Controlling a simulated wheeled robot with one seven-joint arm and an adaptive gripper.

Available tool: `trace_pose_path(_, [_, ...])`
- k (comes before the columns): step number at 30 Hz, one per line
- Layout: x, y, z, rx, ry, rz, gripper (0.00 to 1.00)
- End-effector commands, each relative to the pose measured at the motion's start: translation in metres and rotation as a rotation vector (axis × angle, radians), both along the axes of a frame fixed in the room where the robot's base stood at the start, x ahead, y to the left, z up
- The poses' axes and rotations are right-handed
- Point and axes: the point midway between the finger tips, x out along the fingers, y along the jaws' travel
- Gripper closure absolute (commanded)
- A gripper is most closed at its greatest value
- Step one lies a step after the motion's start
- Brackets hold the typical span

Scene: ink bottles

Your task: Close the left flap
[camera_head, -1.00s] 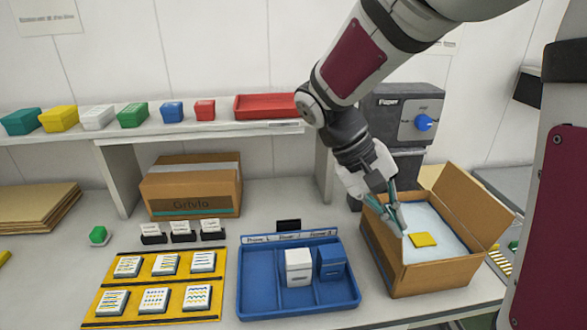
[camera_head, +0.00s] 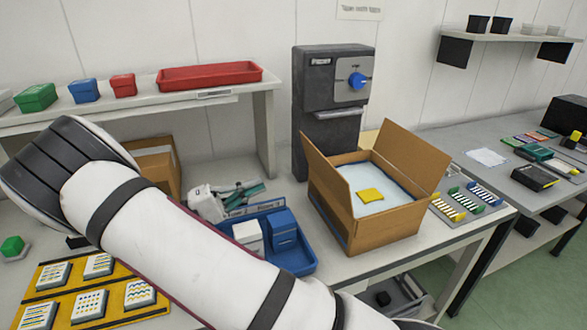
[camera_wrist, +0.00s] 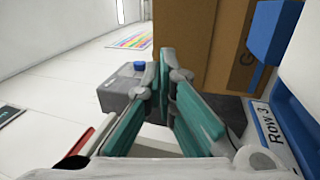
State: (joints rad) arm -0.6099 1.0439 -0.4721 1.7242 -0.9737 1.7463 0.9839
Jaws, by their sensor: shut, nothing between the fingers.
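The open cardboard box (camera_head: 385,232) stands at the right part of the near table in the head view. Its left flap (camera_head: 322,168) stands raised along the left side, and its right flap (camera_head: 415,160) is also up. Inside are white padding (camera_head: 375,180) and a yellow square (camera_head: 369,195). My gripper (camera_head: 258,187), with teal fingers, is left of the box, over the back of the blue tray and apart from the flap. It is shut and empty; the fingers also show in the wrist view (camera_wrist: 166,75). My arm crosses the foreground.
The blue tray (camera_head: 304,262) holds a white and a blue container close to the open box's left side. A second cardboard box (camera_head: 155,160) stands behind my arm. A dark machine with a blue knob (camera_head: 330,95) stands behind the open box.

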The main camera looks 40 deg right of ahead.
Motion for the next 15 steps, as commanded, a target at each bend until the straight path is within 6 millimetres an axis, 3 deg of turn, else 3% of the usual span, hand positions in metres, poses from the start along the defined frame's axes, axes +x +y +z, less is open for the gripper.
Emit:
trace_pose_path(5, [-0.004, -0.013, 0.005, -0.007, 0.000, -0.001, 1.00])
trace_pose_path(15, [-0.022, -0.072, 0.022, -0.005, 0.001, -0.003, 1.00])
